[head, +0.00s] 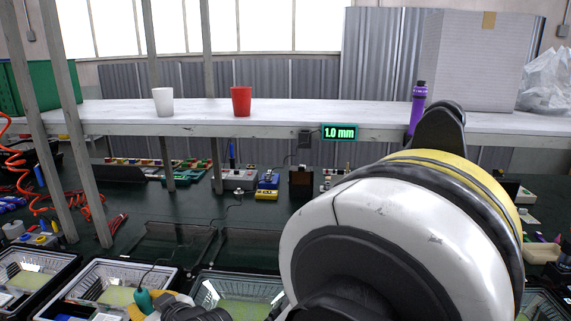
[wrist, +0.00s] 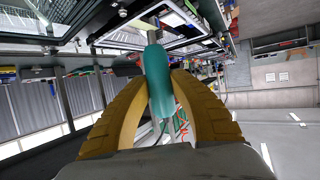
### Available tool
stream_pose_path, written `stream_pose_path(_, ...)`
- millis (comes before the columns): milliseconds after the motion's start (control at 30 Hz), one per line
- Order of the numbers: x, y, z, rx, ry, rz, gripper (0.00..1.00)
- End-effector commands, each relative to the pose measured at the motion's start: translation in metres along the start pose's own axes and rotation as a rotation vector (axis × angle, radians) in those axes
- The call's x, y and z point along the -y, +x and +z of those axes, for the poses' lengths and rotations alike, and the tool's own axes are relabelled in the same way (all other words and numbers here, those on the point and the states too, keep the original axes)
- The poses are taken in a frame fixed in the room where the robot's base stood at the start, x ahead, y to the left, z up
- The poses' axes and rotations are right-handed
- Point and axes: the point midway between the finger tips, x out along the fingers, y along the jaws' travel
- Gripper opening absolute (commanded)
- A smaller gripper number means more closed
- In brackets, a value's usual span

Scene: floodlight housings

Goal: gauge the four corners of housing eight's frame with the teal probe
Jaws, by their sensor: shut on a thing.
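The teal probe (head: 143,299) is low in the head view, at the right part of a black-framed housing (head: 68,291), second from left in the front row. In the wrist view the probe (wrist: 157,78) stands between the two yellow fingers of my gripper (wrist: 164,88), which is shut on it. The probe's far end points at a housing frame (wrist: 187,18) at the top of that view. I cannot tell whether its tip touches the frame. No housing number is legible, so I cannot tell which is housing eight. A display (head: 340,132) reads 1.0 mm.
Other housings stand beside it, one at left (head: 36,272) and one at right (head: 240,284). My white arm link hides the right front. A shelf (head: 290,112) behind bears a white cup (head: 163,101), a red cup (head: 241,101) and a purple bottle (head: 417,108).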

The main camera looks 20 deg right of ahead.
Motion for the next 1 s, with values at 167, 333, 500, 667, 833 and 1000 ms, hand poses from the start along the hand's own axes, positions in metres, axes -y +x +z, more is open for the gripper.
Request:
stream_pose_path(167, 0.0, 0.0, -0.0001, 0.0, 0.0, 0.0, 0.0)
stream_pose_path(333, 0.0, 0.0, -0.0001, 0.0, 0.0, 0.0, 0.0)
stream_pose_path(500, 0.0, 0.0, -0.0001, 0.0, 0.0, 0.0, 0.0)
stream_pose_path(667, 0.0, 0.0, -0.0001, 0.0, 0.0, 0.0, 0.0)
stream_pose_path(833, 0.0, 0.0, -0.0001, 0.0, 0.0, 0.0, 0.19)
stream_pose_path(1000, 0.0, 0.0, -0.0001, 0.0, 0.0, 0.0, 0.0)
